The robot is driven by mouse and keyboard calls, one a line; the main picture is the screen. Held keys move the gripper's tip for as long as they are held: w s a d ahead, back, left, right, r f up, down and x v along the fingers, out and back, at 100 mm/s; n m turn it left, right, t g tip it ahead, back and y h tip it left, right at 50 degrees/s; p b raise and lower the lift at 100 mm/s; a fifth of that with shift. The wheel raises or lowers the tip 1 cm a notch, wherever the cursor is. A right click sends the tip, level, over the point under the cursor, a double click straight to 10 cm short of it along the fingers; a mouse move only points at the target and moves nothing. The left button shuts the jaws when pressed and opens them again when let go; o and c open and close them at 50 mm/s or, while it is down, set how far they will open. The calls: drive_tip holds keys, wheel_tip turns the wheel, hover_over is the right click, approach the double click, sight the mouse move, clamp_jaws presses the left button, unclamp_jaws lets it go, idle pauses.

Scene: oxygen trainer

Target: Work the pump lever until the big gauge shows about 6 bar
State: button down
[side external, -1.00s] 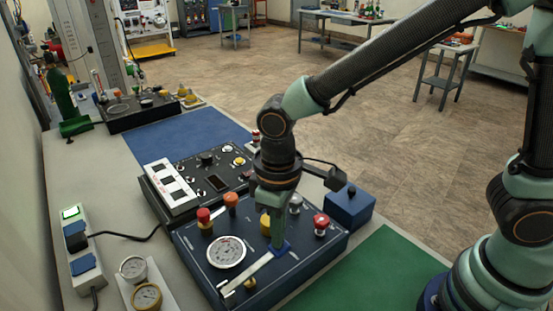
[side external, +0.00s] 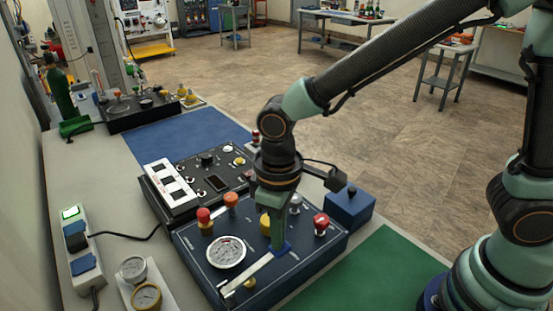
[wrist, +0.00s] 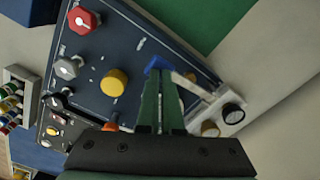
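The dark blue trainer panel (side external: 300,262) carries the big white-faced gauge (side external: 226,252); its needle is too small to read. The pump lever (side external: 246,272) is a pale flat bar running from the front of the panel to a blue end piece (side external: 287,245). My gripper (side external: 278,246) points down with its fingertips at this blue end. In the wrist view, my gripper's green fingers (wrist: 161,76) lie close together with the blue end (wrist: 156,64) at their tips. I cannot see anything clearly clamped between them. The big gauge is out of sight in the wrist view.
Red (side external: 321,224), yellow (side external: 265,224) and orange (side external: 231,202) knobs stand on the panel near my gripper. A black control box (side external: 208,160) lies behind it and a blue box (side external: 349,205) to the right. The green mat (side external: 375,270) is clear.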

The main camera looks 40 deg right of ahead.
drive_tip(key=shift+f, duration=1.4)
drive_tip(key=shift+r, duration=1.9)
drive_tip(key=shift+f, duration=0.1)
drive_tip(key=shift+f, duration=1.85)
drive_tip(key=shift+r, duration=1.95)
